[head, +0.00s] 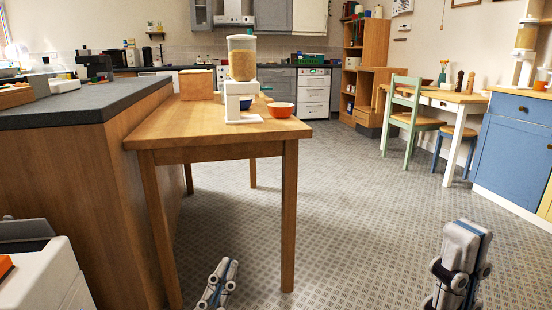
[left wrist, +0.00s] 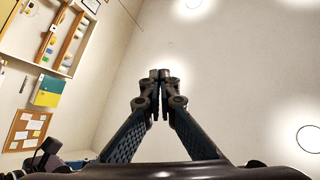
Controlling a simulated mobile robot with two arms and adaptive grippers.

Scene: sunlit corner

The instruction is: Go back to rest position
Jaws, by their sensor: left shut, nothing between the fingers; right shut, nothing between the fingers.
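My left gripper (head: 218,280) shows low in the head view, in front of the wooden table and left of its near right leg. In the left wrist view, its two fingers (left wrist: 159,76) meet at the tips with nothing between them, and they point up at the ceiling. My right gripper (head: 460,262) is at the lower right of the head view, over open floor. It is shut and I see nothing held in it. Both grippers are apart from the furniture in the picture.
The wooden table (head: 190,125) holds a cereal dispenser (head: 241,60) and an orange bowl (head: 281,110). A dark-topped counter (head: 70,106) stands left. A green chair (head: 412,118), a desk (head: 450,100) and a blue cabinet (head: 512,148) are right. The tiled floor (head: 360,200) between is clear.

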